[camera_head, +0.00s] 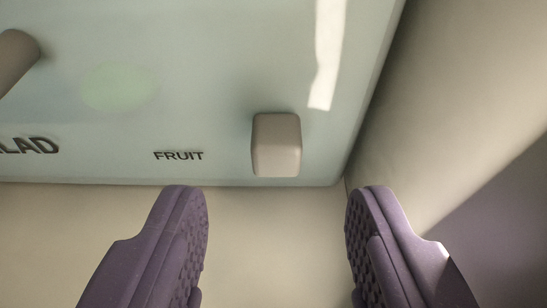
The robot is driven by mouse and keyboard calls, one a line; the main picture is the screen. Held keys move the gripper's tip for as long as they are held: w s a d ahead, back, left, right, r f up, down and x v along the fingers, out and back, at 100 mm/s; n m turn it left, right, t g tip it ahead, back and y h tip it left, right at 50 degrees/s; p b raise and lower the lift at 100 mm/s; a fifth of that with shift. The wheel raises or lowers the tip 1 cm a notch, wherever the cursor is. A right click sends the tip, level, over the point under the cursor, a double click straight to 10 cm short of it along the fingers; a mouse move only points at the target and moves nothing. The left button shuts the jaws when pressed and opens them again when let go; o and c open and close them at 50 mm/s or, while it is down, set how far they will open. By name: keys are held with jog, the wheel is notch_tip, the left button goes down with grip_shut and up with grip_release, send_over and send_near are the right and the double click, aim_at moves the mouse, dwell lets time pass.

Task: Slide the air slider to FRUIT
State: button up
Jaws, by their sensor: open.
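A beige block-shaped slider knob (276,146) sits on a pale green panel (210,60), near its lower right corner. The word FRUIT (178,156) is printed on the panel to the left of the knob. My gripper (277,205) is open, with its two purple textured fingers low in the picture. The fingertips lie below the knob, one to its left and one to its right, and the space between them is empty. Any slot or track behind the knob cannot be made out.
A rounded beige handle or knob (15,58) sticks out at the upper left. Part of another label (28,146), reading "LAD", shows at the left edge. A beige wall (440,110) stands close on the right. A plain beige surface (270,240) lies below the panel.

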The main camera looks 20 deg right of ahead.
aim_at(276, 159)
jog(key=x, duration=0.5)
grip_shut()
